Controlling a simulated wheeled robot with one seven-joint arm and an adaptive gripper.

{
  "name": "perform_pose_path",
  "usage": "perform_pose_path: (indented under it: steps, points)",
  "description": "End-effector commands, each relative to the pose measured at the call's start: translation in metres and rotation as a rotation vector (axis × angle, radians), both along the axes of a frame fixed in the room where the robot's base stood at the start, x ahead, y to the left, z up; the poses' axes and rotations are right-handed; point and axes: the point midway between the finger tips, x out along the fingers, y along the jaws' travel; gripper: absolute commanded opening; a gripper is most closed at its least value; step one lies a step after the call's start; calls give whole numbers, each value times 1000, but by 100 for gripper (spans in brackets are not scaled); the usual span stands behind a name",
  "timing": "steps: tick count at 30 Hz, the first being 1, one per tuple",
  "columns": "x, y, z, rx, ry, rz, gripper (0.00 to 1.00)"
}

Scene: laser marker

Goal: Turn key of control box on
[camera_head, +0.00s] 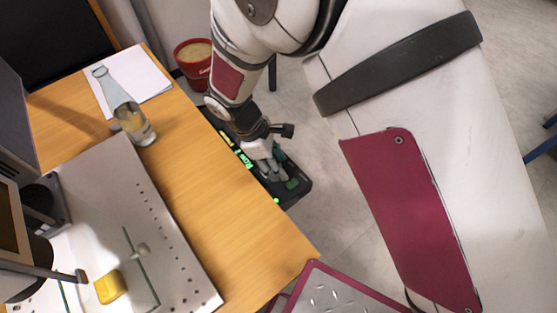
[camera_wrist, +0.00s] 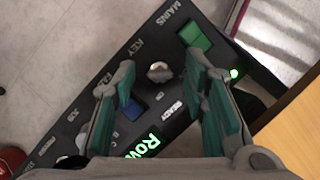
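The black control box (camera_head: 290,201) stands beyond the table's edge, below my gripper (camera_head: 270,171). In the wrist view the control box (camera_wrist: 72,113) fills much of the picture, with white labels including MAINS and KEY. A round silver key switch (camera_wrist: 160,71) sits beside the KEY label. My gripper (camera_wrist: 161,78) is open, its teal-padded fingers on either side of the key switch in the picture, and nothing is between them. I cannot tell how far above the switch the fingertips are, or which position the key is in.
On the box are a green button (camera_wrist: 195,37), a blue button (camera_wrist: 132,109), a lit green light (camera_wrist: 234,74) and a lit green display (camera_wrist: 140,146). The wooden table (camera_head: 190,180) adjoins the box, bearing a bottle (camera_head: 128,110) and a perforated metal plate (camera_head: 105,190).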

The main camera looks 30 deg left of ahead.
Motion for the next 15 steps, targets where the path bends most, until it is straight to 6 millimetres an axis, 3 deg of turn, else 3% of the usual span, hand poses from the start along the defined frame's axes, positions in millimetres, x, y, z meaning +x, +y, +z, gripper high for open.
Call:
perform_pose_path:
  steps: [6,11,15]
  points:
    - [0,0,0,0,0,0,38]
    - [0,0,0,0,0,0,1]
    - [0,0,0,0,0,0,0]
